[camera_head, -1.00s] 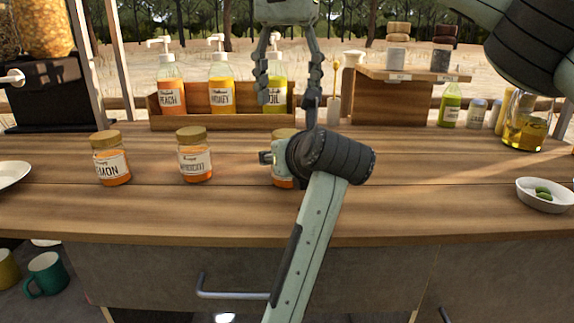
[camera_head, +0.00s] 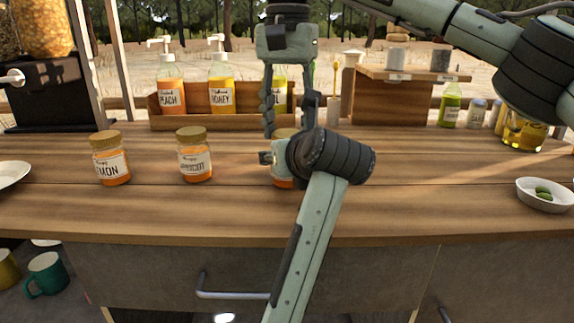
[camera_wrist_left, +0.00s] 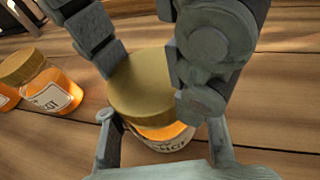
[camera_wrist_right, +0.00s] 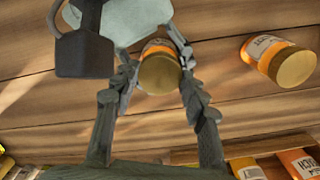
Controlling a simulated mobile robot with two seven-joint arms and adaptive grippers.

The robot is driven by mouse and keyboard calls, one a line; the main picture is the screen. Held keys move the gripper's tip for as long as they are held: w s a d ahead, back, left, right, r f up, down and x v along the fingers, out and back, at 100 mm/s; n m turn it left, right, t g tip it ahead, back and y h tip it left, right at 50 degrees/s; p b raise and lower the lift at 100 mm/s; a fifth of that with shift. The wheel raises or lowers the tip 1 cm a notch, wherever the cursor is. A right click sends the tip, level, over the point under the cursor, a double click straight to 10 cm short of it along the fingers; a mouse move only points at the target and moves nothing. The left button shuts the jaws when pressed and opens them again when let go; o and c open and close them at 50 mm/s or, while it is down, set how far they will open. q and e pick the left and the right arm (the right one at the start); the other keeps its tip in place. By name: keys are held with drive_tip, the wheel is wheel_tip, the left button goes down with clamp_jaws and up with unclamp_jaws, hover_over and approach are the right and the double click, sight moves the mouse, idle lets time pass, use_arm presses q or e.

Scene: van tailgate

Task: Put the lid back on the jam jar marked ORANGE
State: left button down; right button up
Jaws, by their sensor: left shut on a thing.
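A jar of orange jam (camera_head: 283,181) stands on the counter, mostly hidden by my left arm in the head view. In the left wrist view it shows orange jam (camera_wrist_left: 165,131) and a partly covered label that I cannot read. A gold lid (camera_wrist_left: 145,82) sits on its mouth; it also shows in the right wrist view (camera_wrist_right: 159,75). My left gripper (camera_wrist_left: 155,117) is shut on the jar, a finger on each side. My right gripper (camera_head: 289,131) points down from above, its open fingers on either side of the lid, with gaps visible in the right wrist view.
Lidded jars marked LEMON (camera_head: 111,160) and apparently APRICOT (camera_head: 194,158) stand to the left. A wooden rack (camera_head: 205,121) with pump bottles is behind. A white bowl (camera_head: 545,195) lies far right.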

drive_tip(key=c, duration=0.5)
drive_tip(key=shift+o, duration=0.2)
drive_tip(key=m, duration=0.3)
drive_tip(key=o, duration=1.3)
